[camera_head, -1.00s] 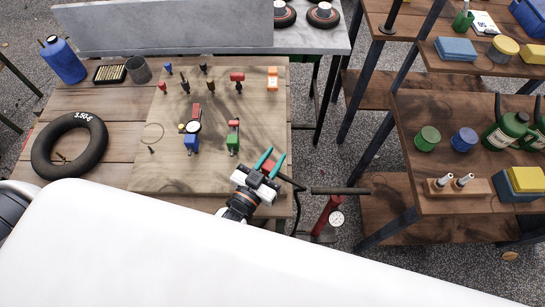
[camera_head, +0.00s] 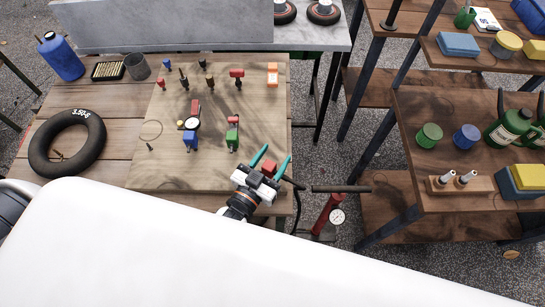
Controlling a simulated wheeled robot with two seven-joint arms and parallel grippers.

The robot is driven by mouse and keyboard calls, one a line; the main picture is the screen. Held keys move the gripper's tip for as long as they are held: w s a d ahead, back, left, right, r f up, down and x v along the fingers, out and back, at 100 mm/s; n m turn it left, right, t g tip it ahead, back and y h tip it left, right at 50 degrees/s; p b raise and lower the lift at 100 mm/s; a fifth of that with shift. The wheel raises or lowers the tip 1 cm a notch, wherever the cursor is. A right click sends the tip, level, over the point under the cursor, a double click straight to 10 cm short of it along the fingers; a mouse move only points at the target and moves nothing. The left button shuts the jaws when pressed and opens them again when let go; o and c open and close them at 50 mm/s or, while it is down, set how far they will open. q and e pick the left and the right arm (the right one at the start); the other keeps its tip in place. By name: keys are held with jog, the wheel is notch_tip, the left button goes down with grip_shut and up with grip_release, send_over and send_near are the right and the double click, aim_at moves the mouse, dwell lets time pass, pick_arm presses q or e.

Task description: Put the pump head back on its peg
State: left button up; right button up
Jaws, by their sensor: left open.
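My left gripper (camera_head: 272,162) is over the lower right corner of the wooden board (camera_head: 165,172). Its teal fingers are apart. A small red piece (camera_head: 269,168), which looks like the pump head, shows between the fingers close to the palm. I cannot tell whether it touches a finger or rests on a peg. A black hose (camera_head: 298,186) runs from beside the gripper down toward the red floor pump (camera_head: 325,214), which has a round gauge. The pump head's peg is not clearly visible. My right gripper is not in view.
The board holds several coloured fittings, including a blue one (camera_head: 190,140), a green one (camera_head: 232,138) and an orange block (camera_head: 272,75). A black inner tube (camera_head: 68,143) lies to the left. Wooden shelves (camera_head: 410,105) stand to the right. The board's lower left is mostly clear.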

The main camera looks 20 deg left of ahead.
pick_arm(q)
jog(key=b+v, duration=0.2)
jog(key=v, duration=0.9)
jog(key=shift+f, duration=0.15)
jog(key=shift+s+a, duration=0.1)
jog(key=shift+s, duration=0.4)
